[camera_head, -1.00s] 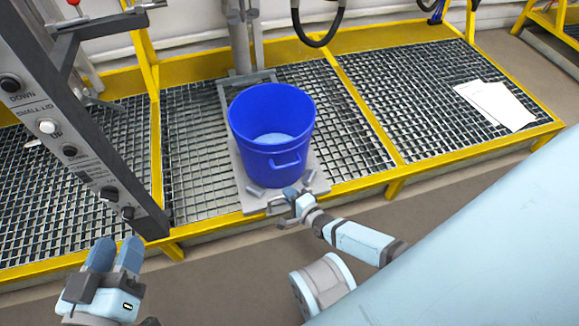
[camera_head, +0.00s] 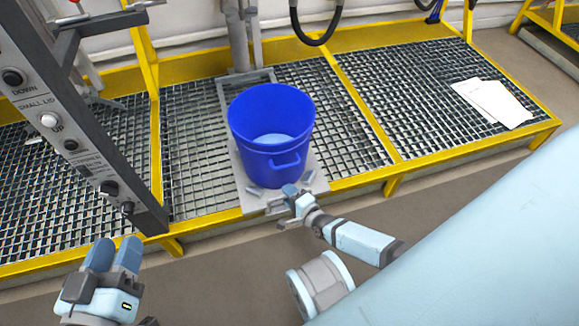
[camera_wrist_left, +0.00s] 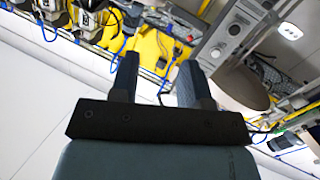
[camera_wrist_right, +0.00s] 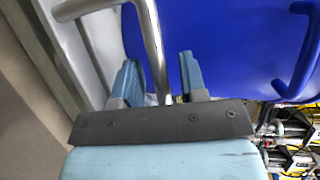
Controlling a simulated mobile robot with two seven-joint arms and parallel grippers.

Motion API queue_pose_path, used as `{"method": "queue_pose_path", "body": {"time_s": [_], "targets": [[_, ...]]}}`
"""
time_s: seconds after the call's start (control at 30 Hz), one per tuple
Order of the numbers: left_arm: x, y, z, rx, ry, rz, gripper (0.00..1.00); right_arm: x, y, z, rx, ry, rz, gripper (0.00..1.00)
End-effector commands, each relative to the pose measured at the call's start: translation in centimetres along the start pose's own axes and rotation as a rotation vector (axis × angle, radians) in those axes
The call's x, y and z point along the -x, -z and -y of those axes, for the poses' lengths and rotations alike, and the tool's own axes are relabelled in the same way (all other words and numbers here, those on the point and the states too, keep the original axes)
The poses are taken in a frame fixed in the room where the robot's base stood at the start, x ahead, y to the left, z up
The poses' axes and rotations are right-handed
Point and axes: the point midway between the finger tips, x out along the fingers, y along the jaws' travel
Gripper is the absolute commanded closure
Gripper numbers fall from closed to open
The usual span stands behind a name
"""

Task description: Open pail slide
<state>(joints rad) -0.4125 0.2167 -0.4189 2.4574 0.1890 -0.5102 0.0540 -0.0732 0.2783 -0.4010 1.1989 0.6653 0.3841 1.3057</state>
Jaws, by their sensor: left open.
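The blue pail (camera_head: 272,135) stands upright on a grey slide plate (camera_head: 250,198) over the grating, with pale blue content inside. My right gripper (camera_head: 280,200) is at the plate's front edge, just below the pail. In the right wrist view, a metal bar handle (camera_wrist_right: 152,40) passes between the fingers of my right gripper (camera_wrist_right: 160,75), which look apart around it; whether either touches the bar is unclear. The pail (camera_wrist_right: 220,45) fills the upper right there. My left gripper (camera_head: 113,255) is open and empty at lower left, away from the pail; it also shows in the left wrist view (camera_wrist_left: 158,75).
A grey control panel (camera_head: 75,130) with several knobs and a button stands left of the pail. A yellow frame (camera_head: 350,185) edges the grating. White papers (camera_head: 492,103) lie on the right grating. A black hose (camera_head: 318,40) hangs behind the pail. The grating right of the pail is mostly clear.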

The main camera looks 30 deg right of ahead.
Motion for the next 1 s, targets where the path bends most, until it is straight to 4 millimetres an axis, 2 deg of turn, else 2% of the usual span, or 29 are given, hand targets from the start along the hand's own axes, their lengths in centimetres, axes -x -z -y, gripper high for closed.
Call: {"method": "queue_pose_path", "body": {"time_s": [0.13, 0.23, 0.5, 0.7, 0.8, 1.0], "targets": [[0.0, 0.2, 0.0, 0.001, 0.001, -0.001, 0.57, 0.3, 0.0, 0.1, 0.0, 0.0, 0.0, 0.61], [0.1, 0.9, -0.1, -0.001, 0.002, -0.013, 0.57, 1.4, 0.0, 0.2, 0.0, -0.001, 0.001, 0.61], [0.5, 3.9, -0.6, -0.001, 0.013, -0.119, 0.57, 7.1, 0.0, 0.3, 0.001, -0.003, 0.0, 0.61], [0.8, 5.4, -0.8, -0.004, 0.017, -0.174, 0.57, 10.5, 0.0, 0.2, 0.0, -0.002, 0.0, 0.61], [0.8, 5.7, -0.9, -0.006, 0.019, -0.189, 0.57, 11.5, 0.0, 0.1, 0.001, -0.001, 0.0, 0.61], [0.9, 5.9, -0.9, -0.007, 0.019, -0.2, 0.57, 12.0, 0.0, 0.0, 0.0, 0.001, 0.0, 0.61]]}}
